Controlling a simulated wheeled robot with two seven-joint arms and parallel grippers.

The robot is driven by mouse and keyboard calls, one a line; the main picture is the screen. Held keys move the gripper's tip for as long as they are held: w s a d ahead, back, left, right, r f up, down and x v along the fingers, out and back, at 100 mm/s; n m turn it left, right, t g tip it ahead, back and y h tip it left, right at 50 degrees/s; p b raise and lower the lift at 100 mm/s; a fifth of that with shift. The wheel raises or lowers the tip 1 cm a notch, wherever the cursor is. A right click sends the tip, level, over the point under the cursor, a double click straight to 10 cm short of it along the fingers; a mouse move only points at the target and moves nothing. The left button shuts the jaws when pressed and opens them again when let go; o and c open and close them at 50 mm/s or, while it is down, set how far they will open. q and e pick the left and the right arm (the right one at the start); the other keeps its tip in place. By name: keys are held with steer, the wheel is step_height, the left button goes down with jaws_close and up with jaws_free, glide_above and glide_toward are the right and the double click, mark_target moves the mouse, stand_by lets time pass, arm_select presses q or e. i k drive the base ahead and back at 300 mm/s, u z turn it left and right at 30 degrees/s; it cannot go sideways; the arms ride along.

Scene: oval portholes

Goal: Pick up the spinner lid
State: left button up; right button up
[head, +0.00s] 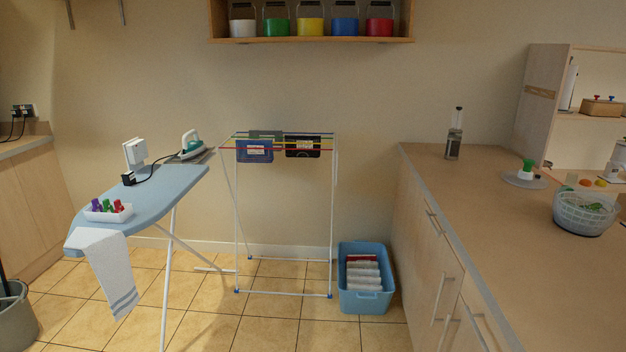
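The spinner lid (525,179) is a clear, flat disc with a white and green knob standing up from its middle. It lies on the wooden counter (490,215) at the right in the head view, apart from the spinner bowl (582,214). The bowl is pale and see-through, uncovered, with green leaves inside, nearer to me and to the right of the lid. Neither of my grippers is in view.
A bottle-like grinder (454,138) stands at the counter's back left. A wooden shelf unit (540,105) stands behind the lid. An ironing board (150,205), drying rack (285,220) and blue basket (365,300) occupy the floor. The counter's near left part is clear.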

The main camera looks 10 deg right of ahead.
mark_target(519, 178)
steer(key=z, duration=0.05)
steer(key=i, duration=2.4)
steer(key=z, duration=0.7)
